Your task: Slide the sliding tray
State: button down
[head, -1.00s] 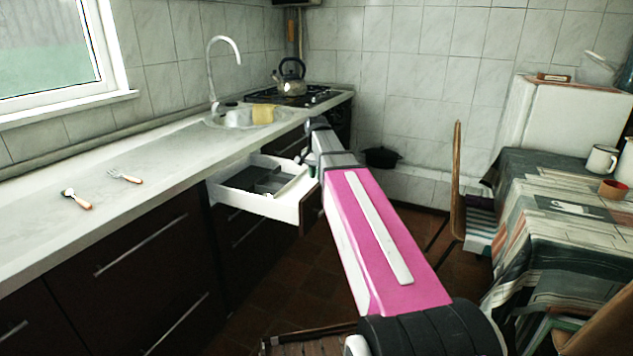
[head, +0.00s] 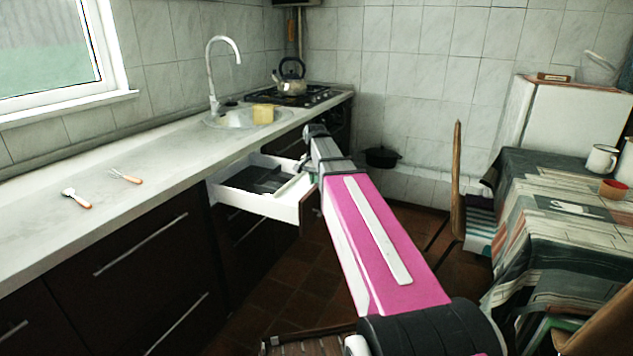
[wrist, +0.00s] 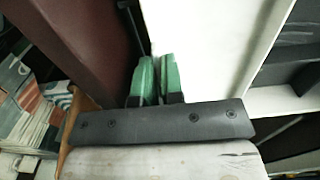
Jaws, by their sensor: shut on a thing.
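The sliding tray appears to be the white drawer (head: 250,202) under the counter, which stands pulled out with its dark front facing the floor space. Dark dividers show inside it. In the wrist view, its white wall (wrist: 198,40) runs beside my gripper (wrist: 157,80), and a dark reddish panel (wrist: 75,40) lies on the other side. My gripper's green fingertips are close together, shut at the drawer. The gripped part is hidden between the fingers.
The counter (head: 60,235) carries a spoon (head: 76,198) and a fork (head: 126,176). A sink with a yellow sponge (head: 263,114) and a stove with a kettle (head: 290,78) stand farther back. A chair (head: 456,180) and a covered table (head: 545,215) are to the right. Some floor between is open.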

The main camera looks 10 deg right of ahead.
jog(key=w+a, duration=0.4)
jog(key=a, duration=0.2)
jog(key=w+a, duration=0.5)
jog(key=a, duration=0.2)
jog(key=w+a, duration=0.5)
jog(key=a, duration=0.2)
jog(key=shift+w, duration=0.2)
jog(key=c, duration=1.5)
grip_release()
jog(key=shift+r, duration=0.1)
notch_tip(320, 180, up, 11)
jog(key=shift+f, duration=0.2)
jog(key=shift+o, duration=0.2)
